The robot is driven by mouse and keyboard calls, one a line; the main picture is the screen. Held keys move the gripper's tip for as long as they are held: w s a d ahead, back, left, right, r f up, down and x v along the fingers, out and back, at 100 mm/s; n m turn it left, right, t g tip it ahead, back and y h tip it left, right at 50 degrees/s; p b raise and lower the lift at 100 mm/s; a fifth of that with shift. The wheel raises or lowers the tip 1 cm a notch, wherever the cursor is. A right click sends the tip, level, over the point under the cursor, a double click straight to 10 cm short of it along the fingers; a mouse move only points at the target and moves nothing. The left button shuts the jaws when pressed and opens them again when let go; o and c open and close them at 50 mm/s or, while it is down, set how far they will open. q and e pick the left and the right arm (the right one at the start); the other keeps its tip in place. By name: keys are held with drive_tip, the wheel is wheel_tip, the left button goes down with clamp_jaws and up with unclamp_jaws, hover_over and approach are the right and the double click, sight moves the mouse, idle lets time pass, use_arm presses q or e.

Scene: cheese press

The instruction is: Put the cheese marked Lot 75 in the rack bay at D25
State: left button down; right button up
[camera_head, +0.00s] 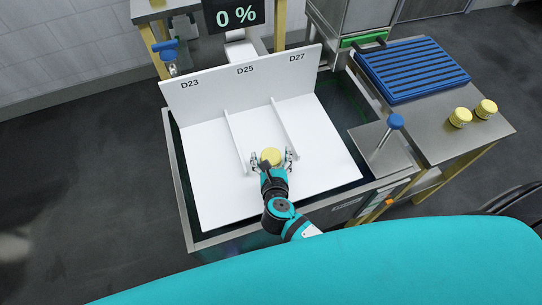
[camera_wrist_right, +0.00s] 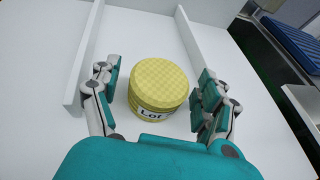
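A yellow round cheese (camera_head: 271,156) stands on the white floor of the middle bay of the rack (camera_head: 256,122), below the label D25 (camera_head: 245,70), near the bay's front. In the right wrist view the cheese (camera_wrist_right: 160,84) is upright, with a label reading "Lot"; its number cannot be read. My right gripper (camera_head: 271,160) is around it, fingers open on both sides, with gaps between the fingers and the cheese. My left gripper is not in view.
Two low dividers (camera_head: 236,142) (camera_head: 285,128) flank the middle bay; bays D23 and D27 are empty. Two more yellow cheeses (camera_head: 460,117) (camera_head: 486,109) stand on the steel table at right, near a blue ribbed tray (camera_head: 415,70) and a blue-knobbed lever (camera_head: 395,121).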

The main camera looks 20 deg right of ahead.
drive_tip(key=shift+r, duration=0.25)
drive_tip(key=v, duration=1.2)
drive_tip(key=shift+s+f, duration=0.1)
